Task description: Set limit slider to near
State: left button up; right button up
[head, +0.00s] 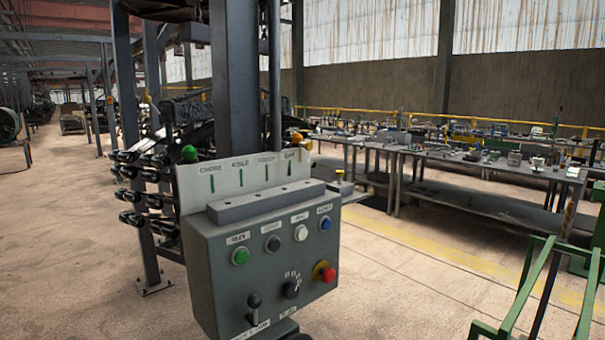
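A grey control box (215,275) stands in the middle foreground, turned slightly to the left. A pale plate (190,190) rises behind its top, with a row of small labels and several thin vertical marks or slots, mostly green. The rightmost mark (290,166) looks darker. Neither of my grippers is in view.
The box front carries a green button (240,257), black, white and blue buttons, a rotary knob (291,288) and a red stop button (328,274). A steel post and a spring rack (140,190) stand behind. A green frame (515,310) is at right, long workbenches (480,170) behind.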

aim_at(309, 146)
jog(key=z, duration=0.85)
jog(key=i, duration=0.15)
jog(key=u, duration=3.1)
jog(key=k, duration=0.2)
jog(key=z, duration=0.55)
jog(key=k, duration=1.1)
jog(key=z, duration=0.8)
jog(key=i, duration=1.3)
jog(key=u, duration=0.4)
